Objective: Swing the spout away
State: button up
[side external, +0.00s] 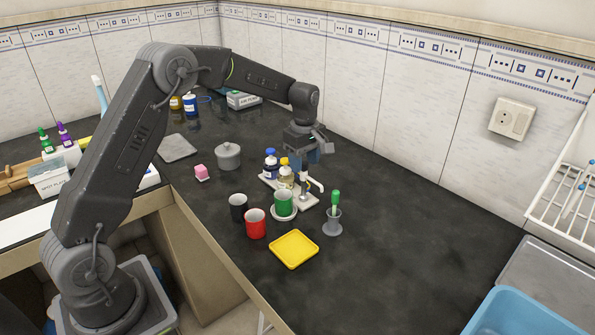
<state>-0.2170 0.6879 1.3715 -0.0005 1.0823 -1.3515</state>
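A small white curved spout (316,185) with a yellow part beside it shows at the right end of a pale rack, just right of the green cup (284,203). The green cup stands on a white saucer (287,217). My gripper (304,168) points down from above, at or very near the top of the spout assembly. Its fingertips are small and partly merged with the things behind them, so I cannot tell whether they touch the spout or how far apart they are.
Bottles (286,178) stand in the pale rack close left of my gripper. A black cup (238,207), a red cup (255,223), a yellow tray (294,249) and a grey holder with a green-handled tool (335,203) stand nearby.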

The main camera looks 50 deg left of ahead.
jog(key=o, duration=0.5)
jog(key=shift+o, duration=0.2)
jog(key=shift+r, duration=0.1)
jog(key=shift+r, duration=3.45)
